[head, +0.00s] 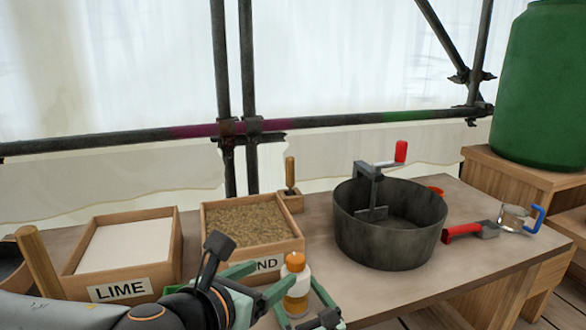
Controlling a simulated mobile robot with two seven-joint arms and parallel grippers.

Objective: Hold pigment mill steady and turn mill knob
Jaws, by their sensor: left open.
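The pigment mill (297,284) appears to be the small upright item with an orange knob on top, a white band and an orange-brown body. It stands near the front edge of the table, in front of the sand box. My left gripper (300,308) is open, with its green fingers around the mill, one on each side. Whether the fingers touch it I cannot tell. The mill's base is partly hidden by the fingers. My right gripper is not in view.
A LIME box (122,244) and a sand box (238,222) stand at the left. A dark pot (392,245) with a red-handled crank stands to the right. A red-handled trowel (463,231) and a clear cup (513,218) lie beyond. Table (470,270) is bare at front right.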

